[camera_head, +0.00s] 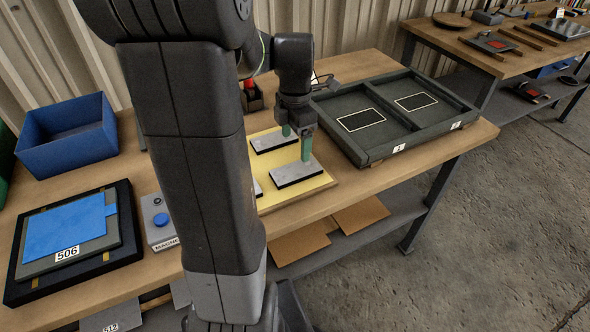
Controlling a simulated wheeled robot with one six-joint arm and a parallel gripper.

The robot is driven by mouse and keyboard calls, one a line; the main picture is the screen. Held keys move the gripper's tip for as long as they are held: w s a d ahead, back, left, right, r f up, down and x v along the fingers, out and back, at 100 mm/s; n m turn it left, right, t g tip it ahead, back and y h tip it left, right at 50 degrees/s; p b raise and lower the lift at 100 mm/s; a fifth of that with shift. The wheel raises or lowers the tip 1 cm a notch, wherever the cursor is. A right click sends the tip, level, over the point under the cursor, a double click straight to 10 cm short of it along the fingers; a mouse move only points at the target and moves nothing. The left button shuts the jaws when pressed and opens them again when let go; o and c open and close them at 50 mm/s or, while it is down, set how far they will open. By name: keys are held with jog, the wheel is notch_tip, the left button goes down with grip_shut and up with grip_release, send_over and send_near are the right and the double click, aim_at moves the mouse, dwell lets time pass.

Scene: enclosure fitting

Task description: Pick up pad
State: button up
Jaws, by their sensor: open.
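Flat grey pads with dark edges lie on a yellow board (318,184) on the workbench. One pad (262,143) lies at the back, one pad (288,174) lies nearer the front, and a sliver of another (258,189) shows beside my arm, which hides the rest. My gripper (296,146) points down with its green-tipped fingers apart and nothing visible between them. One fingertip is over the back pad and the other over the front pad. I cannot tell whether they touch.
A dark two-compartment tray (375,158) with white-outlined rectangles stands right of the board. A blue bin (68,150), a black frame with a blue sheet (66,225) labelled 506, and a box with a blue button (161,219) are left. My arm blocks the middle.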

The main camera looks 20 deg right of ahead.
aim_at(296, 170)
notch_tip(296, 170, down, 3)
jog(key=shift+f, duration=0.2)
jog(key=shift+s+f, duration=0.2)
jog(key=shift+f, duration=2.45)
jog(key=c, duration=1.2)
jog(key=shift+o, duration=0.2)
notch_tip(296, 170, up, 11)
jog(key=p, duration=0.1)
jog(key=shift+d, duration=0.15)
